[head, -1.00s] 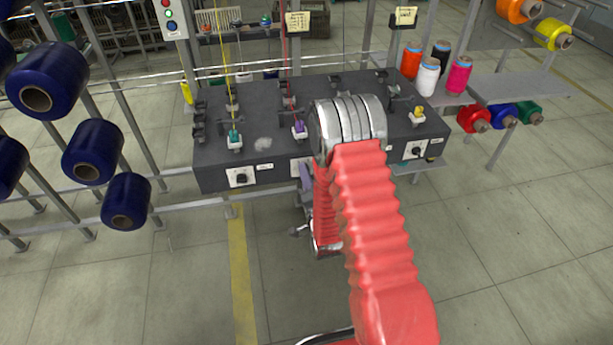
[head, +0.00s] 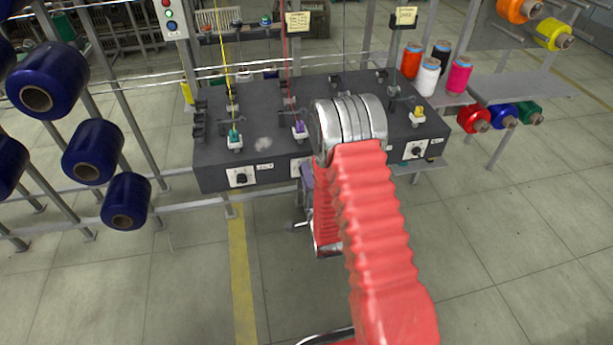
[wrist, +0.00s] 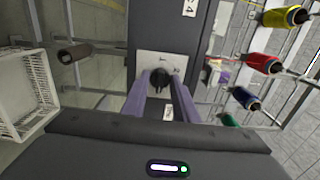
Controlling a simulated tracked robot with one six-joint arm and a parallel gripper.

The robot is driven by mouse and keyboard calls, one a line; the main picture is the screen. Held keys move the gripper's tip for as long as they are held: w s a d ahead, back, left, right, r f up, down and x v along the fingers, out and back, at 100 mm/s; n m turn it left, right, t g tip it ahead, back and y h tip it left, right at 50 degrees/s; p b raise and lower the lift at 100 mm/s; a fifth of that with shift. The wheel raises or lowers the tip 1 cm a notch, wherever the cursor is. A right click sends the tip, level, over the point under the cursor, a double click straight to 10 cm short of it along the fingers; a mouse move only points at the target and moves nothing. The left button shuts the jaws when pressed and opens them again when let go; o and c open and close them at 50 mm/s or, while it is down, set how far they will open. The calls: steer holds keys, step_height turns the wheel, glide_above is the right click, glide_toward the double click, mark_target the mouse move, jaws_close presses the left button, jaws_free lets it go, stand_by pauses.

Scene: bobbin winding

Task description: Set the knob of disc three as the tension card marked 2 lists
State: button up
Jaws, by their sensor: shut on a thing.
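A dark tension box (head: 215,185) spans the middle of the head view, with white knob plates on its front. The left knob (head: 241,178) and right knob (head: 416,151) show there; the middle plate (head: 296,167) is mostly hidden by my arm. In the wrist view, my gripper (wrist: 160,86) is shut on a black knob (wrist: 160,74), one purple finger on each side. Its white plate (wrist: 174,64) shows behind; I cannot make out the pointer setting. Two cards, left (head: 298,21) and right (head: 405,17), hang above the box; their writing is too small to read.
Dark blue bobbins (head: 92,150) stand on the rack at left. Coloured cones (head: 428,77) stand on a shelf at right, with red, blue and green spools (head: 473,119) below. A white basket (wrist: 25,85) is at left in the wrist view.

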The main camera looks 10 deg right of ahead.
steer(key=o, duration=0.6)
steer(key=shift+s+f, duration=0.2)
steer(key=shift+f, duration=0.15)
steer(key=o, duration=0.5)
steer(key=shift+w+r, duration=0.1)
steer(key=shift+r, duration=0.05)
steer(key=shift+c, duration=0.2)
steer(key=s, duration=1.3)
steer(key=shift+s, duration=0.4)
